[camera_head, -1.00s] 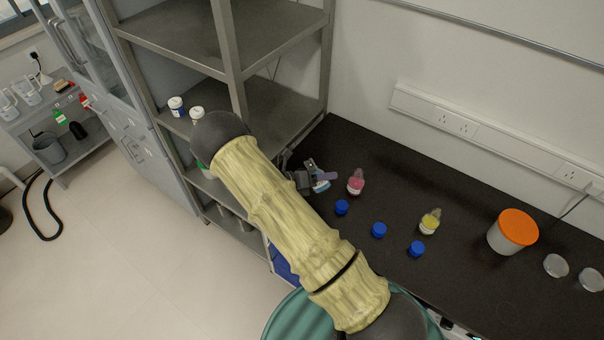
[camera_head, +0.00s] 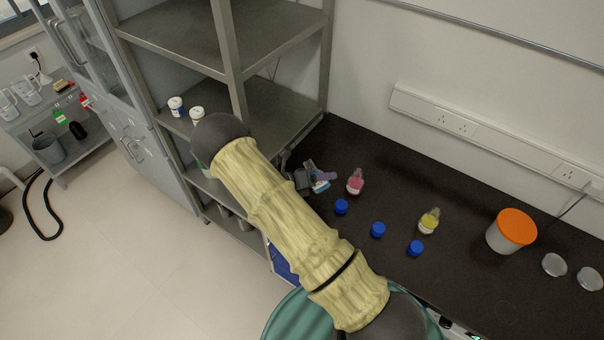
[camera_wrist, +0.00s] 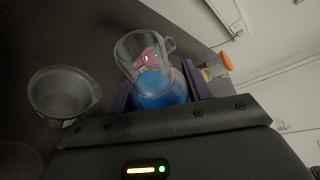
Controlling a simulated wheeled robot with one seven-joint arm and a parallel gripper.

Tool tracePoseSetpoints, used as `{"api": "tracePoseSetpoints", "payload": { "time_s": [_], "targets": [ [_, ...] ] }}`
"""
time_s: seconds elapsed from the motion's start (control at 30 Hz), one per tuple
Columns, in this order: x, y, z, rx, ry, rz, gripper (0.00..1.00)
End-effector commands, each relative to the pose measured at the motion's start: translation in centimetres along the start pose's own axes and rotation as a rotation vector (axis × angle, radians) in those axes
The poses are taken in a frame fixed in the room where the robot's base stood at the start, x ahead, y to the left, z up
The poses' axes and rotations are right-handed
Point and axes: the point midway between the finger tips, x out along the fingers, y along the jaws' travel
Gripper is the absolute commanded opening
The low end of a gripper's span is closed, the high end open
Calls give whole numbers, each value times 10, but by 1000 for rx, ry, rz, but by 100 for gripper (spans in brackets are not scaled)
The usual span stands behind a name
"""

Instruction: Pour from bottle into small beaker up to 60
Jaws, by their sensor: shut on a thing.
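My gripper (camera_wrist: 158,92) is shut on a clear bottle holding blue liquid (camera_wrist: 160,88); its purple fingers show on both sides of it. In the head view my gripper (camera_head: 320,178) is small and partly hidden behind my arm, with the blue bottle (camera_head: 321,187) tilted at its fingers. In the wrist view a clear beaker-like vessel (camera_wrist: 128,48) lies just beyond the bottle, overlapping it, with pink showing through. Another clear beaker (camera_wrist: 62,92) stands to the left. I cannot tell which is the small beaker, nor read any level or marks.
A pink bottle (camera_head: 356,183), a yellow bottle (camera_head: 429,222) and blue caps (camera_head: 378,230) stand on the black bench (camera_head: 470,285). An orange-lidded tub (camera_head: 504,240) and clear dishes (camera_head: 555,265) are farther right. A metal shelf (camera_head: 270,105) rises behind my arm.

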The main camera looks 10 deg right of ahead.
Motion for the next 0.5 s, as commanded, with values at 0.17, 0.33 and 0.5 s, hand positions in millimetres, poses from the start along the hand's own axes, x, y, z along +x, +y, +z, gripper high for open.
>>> {"api": "tracePoseSetpoints", "payload": {
  "time_s": [0.17, 0.33, 0.5],
  "targets": [
    [2, -1, 0, -10, 1, -6, 21],
    [2, -1, 0, -19, 3, -10, 21],
    [2, -1, -1, -28, 3, -13, 21]
  ]
}}
